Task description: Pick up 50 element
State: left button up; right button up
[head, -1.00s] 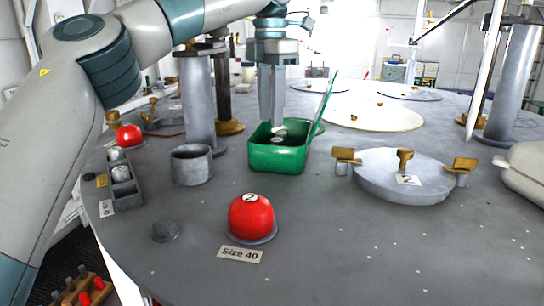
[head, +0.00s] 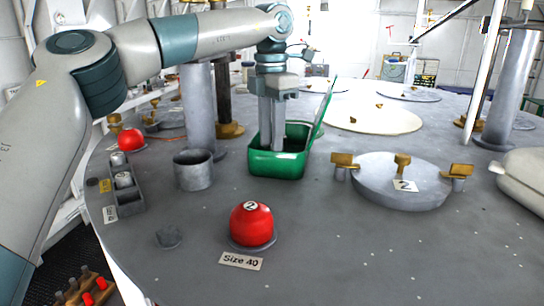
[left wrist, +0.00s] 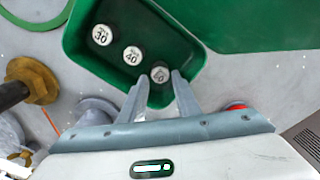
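The green box (head: 277,165) stands on the grey deck with its lid raised. One is marked 30 (left wrist: 102,35) and one 40 (left wrist: 132,55). The third element (left wrist: 160,74) has a label too blurred to read for sure; by its place in the row it may be the 50. My left gripper (head: 271,150) points down into the box. In the left wrist view its fingers (left wrist: 160,80) are apart, one on either side of the third element, with small gaps. My right gripper is out of view.
A red dome (head: 251,224) with a "Size 40" label stands in front of the box. A grey cup (head: 193,171) is to its left, a round grey hatch (head: 400,185) with brass clamps to its right. A post (head: 198,110) rises behind the cup.

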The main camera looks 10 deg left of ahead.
pick_arm(q)
jog(key=shift+f+p, duration=0.6)
jog(key=shift+f, duration=0.85)
jog(key=c, duration=0.7)
